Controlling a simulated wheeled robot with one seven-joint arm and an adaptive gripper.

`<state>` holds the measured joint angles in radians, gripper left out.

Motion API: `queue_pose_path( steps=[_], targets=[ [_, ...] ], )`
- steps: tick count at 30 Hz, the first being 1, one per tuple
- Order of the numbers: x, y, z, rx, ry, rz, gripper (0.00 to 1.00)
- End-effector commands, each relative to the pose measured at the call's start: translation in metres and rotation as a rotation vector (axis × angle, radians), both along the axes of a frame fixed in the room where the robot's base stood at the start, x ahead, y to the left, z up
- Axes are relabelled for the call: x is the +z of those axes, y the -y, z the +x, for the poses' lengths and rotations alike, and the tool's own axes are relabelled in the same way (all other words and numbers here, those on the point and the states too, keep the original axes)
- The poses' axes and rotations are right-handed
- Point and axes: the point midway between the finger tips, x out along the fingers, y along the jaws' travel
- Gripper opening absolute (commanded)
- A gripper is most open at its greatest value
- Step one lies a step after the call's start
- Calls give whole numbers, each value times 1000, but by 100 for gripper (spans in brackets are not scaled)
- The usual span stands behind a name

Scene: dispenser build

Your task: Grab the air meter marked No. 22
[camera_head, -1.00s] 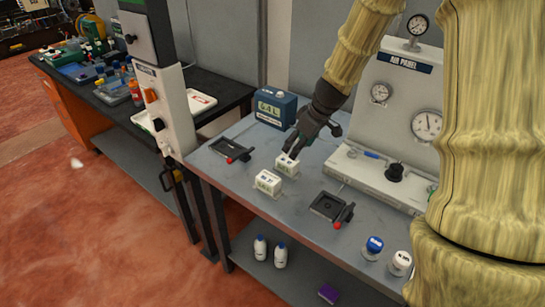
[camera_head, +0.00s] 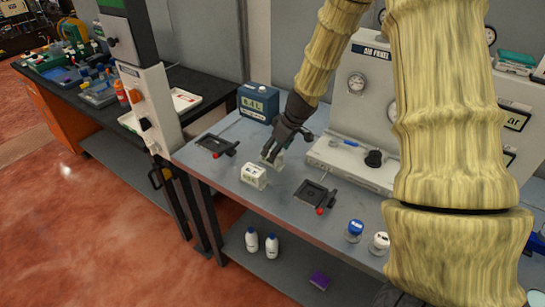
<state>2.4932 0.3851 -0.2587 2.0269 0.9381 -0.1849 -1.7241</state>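Two small white box-shaped meters are on the grey bench. The nearer meter (camera_head: 254,176) stands free with a display on its front; its number is too small to read. The farther meter (camera_head: 277,161) is partly hidden by my gripper (camera_head: 271,158), whose dark fingers point down around it. I cannot tell whether the fingers are closed on it or only beside it, and its marking is not readable.
Black trays with red-tipped handles lie at left (camera_head: 217,146) and right (camera_head: 315,195). The air panel (camera_head: 365,95) stands at the back right. Blue-capped (camera_head: 355,230) and white-capped (camera_head: 380,242) containers are near the front edge.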

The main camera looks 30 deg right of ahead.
Motion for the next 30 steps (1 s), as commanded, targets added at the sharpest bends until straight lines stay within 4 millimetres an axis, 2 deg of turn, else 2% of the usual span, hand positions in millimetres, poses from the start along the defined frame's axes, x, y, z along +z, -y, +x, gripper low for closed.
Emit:
queue_pose_path(
  steps=[9, 20, 30],
  targets=[
    [-27, -4, 14, 1, -3, -1, 66],
    [-32, -5, 16, 3, -1, -2, 66],
    [-32, -5, 16, 3, -1, -2, 7]
  ],
)
